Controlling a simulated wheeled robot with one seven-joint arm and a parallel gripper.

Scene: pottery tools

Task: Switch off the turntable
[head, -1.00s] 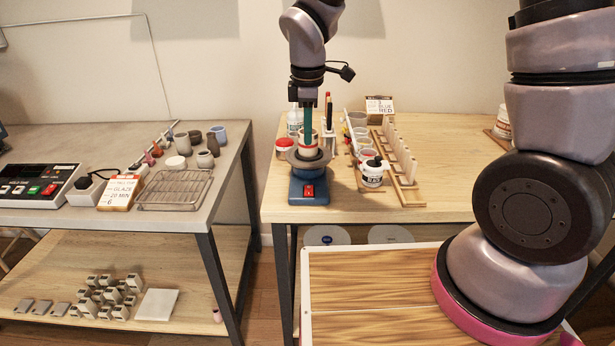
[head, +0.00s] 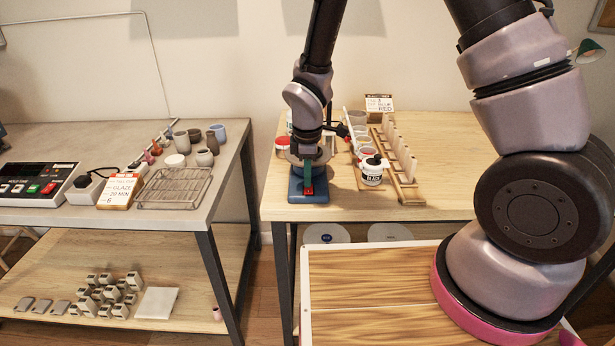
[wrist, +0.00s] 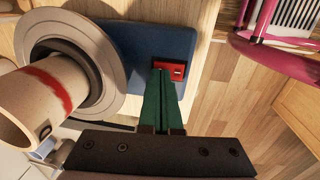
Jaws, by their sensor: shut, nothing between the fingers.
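The turntable has a blue base (head: 294,196) standing near the front left of the wooden table, and the base also shows in the wrist view (wrist: 150,42). Its red rocker switch (wrist: 172,68) is on the front part of the base. A grey round plate (wrist: 104,42) carries a pale cup with a red band (wrist: 45,85). My gripper (wrist: 168,72) has green fingers, closed together and empty. The fingertips are at the switch, overlapping its left part in the wrist view; I cannot tell whether they press it. In the head view my gripper (head: 308,185) hides most of the plate and cup.
A black-labelled jar (head: 371,172) and a wooden rack (head: 402,165) stand just right of the turntable. A card sign (head: 379,102) stands behind. The table's right part is clear. A grey table with a wire rack (head: 172,188) is at left.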

